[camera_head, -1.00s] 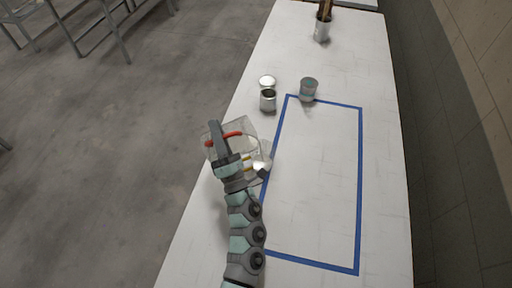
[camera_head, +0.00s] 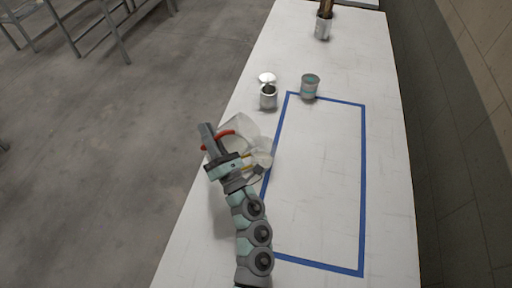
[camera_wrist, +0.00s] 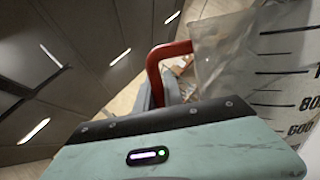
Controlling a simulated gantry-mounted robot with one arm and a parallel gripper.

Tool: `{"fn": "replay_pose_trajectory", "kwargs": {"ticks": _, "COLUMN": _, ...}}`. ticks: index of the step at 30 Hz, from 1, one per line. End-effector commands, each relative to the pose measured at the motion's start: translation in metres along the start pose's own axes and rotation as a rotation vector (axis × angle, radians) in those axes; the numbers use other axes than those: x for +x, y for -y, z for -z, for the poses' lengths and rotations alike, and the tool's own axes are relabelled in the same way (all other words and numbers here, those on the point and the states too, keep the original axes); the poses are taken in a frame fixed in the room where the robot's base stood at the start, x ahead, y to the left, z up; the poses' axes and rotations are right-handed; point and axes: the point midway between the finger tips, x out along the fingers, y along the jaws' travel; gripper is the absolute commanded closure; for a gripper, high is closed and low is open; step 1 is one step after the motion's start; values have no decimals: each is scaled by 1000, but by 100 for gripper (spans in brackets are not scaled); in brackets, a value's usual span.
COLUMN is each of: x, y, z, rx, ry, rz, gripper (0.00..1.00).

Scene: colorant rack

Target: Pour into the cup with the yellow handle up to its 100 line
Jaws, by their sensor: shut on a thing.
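A clear jug (camera_head: 243,126) with a red handle (camera_head: 219,139) is at my gripper (camera_head: 212,143), near the table's left edge. My gripper is shut on the red handle. In the wrist view the handle (camera_wrist: 165,55) and the jug's clear wall (camera_wrist: 225,45) show, with black graduations, including 800 and 600; the jug looks tilted. A clear cup (camera_head: 263,146) with yellow handle parts (camera_head: 246,156) stands just right of my gripper, beside the jug and partly hidden. Its 100 line and its fill level cannot be read. A pale patch shows at its lower part.
An open metal can (camera_head: 268,98) and a round lid (camera_head: 267,78) are beyond the jug. A grey-teal can (camera_head: 310,87) stands at the blue tape's (camera_head: 363,180) far edge. A can with brown sticks (camera_head: 323,27) is at the far end. The taped area is mostly clear.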

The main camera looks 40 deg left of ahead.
Motion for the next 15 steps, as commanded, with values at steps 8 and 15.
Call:
{"fn": "replay_pose_trajectory", "kwargs": {"ticks": 8, "x": -1, "y": 0, "z": 11, "rx": -98, "ry": -70, "rz": 10, "gripper": 100}}
{"fn": "replay_pose_trajectory", "kwargs": {"ticks": 15, "x": 0, "y": 0, "z": 25, "rx": -232, "ry": -162, "rz": 30, "gripper": 100}}
